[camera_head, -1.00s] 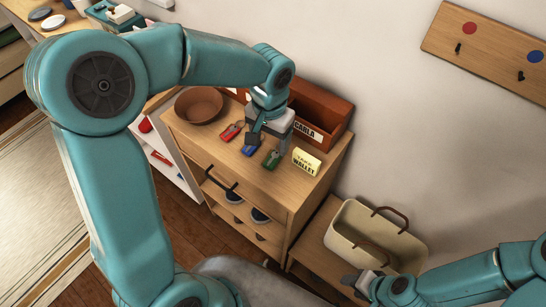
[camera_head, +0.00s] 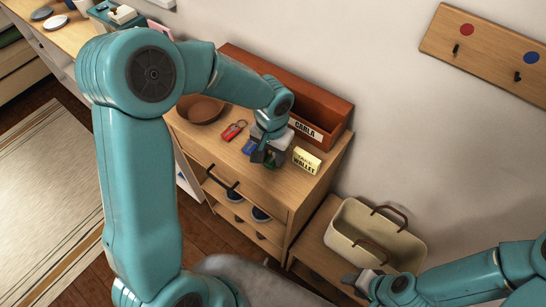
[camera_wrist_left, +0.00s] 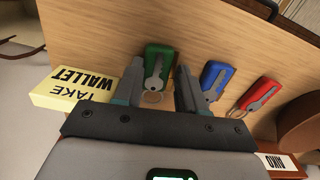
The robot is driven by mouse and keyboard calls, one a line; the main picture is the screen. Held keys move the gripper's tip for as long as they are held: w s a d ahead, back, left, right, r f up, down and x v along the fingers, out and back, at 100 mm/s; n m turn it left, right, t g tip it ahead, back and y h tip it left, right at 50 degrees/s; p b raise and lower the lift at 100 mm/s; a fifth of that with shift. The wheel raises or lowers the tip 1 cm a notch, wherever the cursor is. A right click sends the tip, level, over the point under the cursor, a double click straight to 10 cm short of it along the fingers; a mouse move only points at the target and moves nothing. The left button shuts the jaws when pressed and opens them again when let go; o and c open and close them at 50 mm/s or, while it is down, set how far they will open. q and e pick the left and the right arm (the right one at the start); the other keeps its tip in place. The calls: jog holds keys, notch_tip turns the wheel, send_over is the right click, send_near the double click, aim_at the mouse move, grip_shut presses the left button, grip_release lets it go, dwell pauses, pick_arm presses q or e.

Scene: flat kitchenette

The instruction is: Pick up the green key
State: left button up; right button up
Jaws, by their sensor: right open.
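The green key (camera_wrist_left: 158,68) lies on the wooden cabinet top, with a green tag and a silver key and ring. In the head view the green key (camera_head: 272,162) is partly hidden by my left gripper (camera_head: 264,158). In the left wrist view my left gripper (camera_wrist_left: 158,75) is open, with one finger on each side of the green key's lower part. I cannot tell whether the fingers touch the cabinet top. My right gripper (camera_head: 357,283) is open at the lower right, near the beige basket, far from the key.
A blue key (camera_wrist_left: 212,82) lies close beside the left gripper's finger, and a red key (camera_wrist_left: 258,95) lies farther along. A yellow wallet sign block (camera_head: 307,160), a brown bowl (camera_head: 205,108) and a red-brown box (camera_head: 322,106) surround the keys. A beige basket (camera_head: 375,235) stands lower right.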

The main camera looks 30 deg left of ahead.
aim_at(272, 157)
pick_arm(q)
jog(key=shift+w, duration=0.1)
jog(key=shift+c, duration=0.5)
jog(key=shift+r, duration=0.3)
notch_tip(272, 157, up, 19)
jog(key=shift+r, duration=0.2)
jog(key=shift+f, duration=0.15)
